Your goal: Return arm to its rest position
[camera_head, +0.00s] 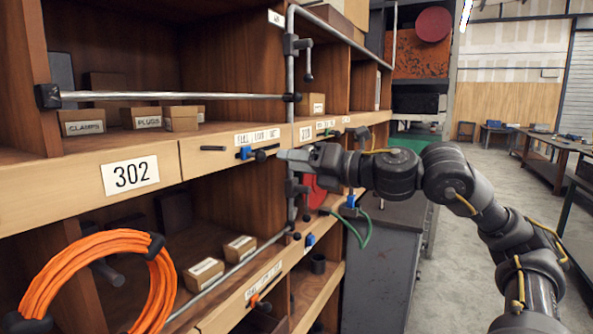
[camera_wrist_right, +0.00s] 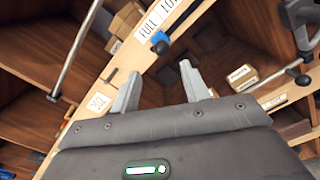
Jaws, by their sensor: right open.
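My right arm (camera_head: 440,175) comes in from the right and reaches left across the front of the shelving. My right gripper (camera_head: 290,156) is in front of the shelf rail, close to the vertical metal pipe (camera_head: 291,80) in the picture. In the right wrist view the two grey fingers (camera_wrist_right: 160,88) are spread apart with nothing between them. A small blue-handled fitting (camera_head: 245,152) on the label rail lies just left of the gripper; a blue fitting also shows beyond the fingers in the wrist view (camera_wrist_right: 160,43). My left gripper is not in view.
Wooden shelving (camera_head: 130,175) with small boxes fills the left. An orange cable coil (camera_head: 105,275) hangs at lower left. A horizontal metal bar (camera_head: 170,96) crosses the upper shelf. A grey cabinet (camera_head: 380,270) stands below my arm. Open floor (camera_head: 480,160) lies behind it.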

